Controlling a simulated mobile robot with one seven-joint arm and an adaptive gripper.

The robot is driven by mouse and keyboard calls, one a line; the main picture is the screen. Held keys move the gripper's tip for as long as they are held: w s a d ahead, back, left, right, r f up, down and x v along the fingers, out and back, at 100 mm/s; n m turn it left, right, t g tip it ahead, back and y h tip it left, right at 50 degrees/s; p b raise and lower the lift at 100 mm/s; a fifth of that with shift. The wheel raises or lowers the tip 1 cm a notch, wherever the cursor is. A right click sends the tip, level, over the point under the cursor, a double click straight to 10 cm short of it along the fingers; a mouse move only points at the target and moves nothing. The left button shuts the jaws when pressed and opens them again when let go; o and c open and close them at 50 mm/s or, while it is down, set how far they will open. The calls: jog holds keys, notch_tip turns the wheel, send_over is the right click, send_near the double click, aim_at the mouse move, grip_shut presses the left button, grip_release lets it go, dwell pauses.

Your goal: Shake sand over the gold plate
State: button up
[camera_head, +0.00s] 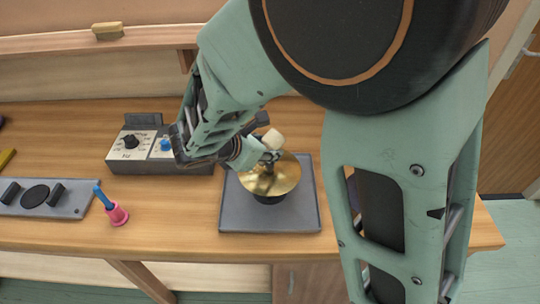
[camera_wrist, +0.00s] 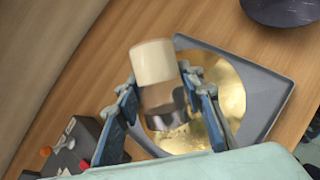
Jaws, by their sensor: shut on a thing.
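The gold plate (camera_head: 287,178) is a round brass disc on a dark stand in a grey tray (camera_head: 233,215). In the wrist view the plate (camera_wrist: 232,92) shows behind my fingers, with mottled specks near the shaker's metal end; I cannot tell whether they are sand or reflections. My gripper (camera_head: 269,157) is above the plate, shut on a shaker. The shaker (camera_wrist: 153,62) has a cream body and a silvery metal end, and is tilted. Its cream end (camera_head: 273,138) shows above my fingers in the head view. My gripper (camera_wrist: 165,88) partly hides the plate.
A grey control box (camera_head: 148,163) with knobs stands left of the tray. A pink-and-blue object (camera_head: 117,212) and a grey panel (camera_head: 38,196) are further left. A dark round object (camera_wrist: 283,10) is at the wrist view's top right.

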aim_at(291, 174)
jog(key=shift+s+d, duration=0.4)
jog(key=shift+s, duration=0.2)
jog(key=shift+s+d, duration=0.35)
jog(key=shift+s, duration=0.25)
jog(key=shift+d, duration=0.15)
jog(key=shift+w+d+b, duration=0.2)
jog(key=shift+d+b, duration=0.45)
jog(key=shift+d, duration=1.7)
jog(key=shift+r, duration=0.1)
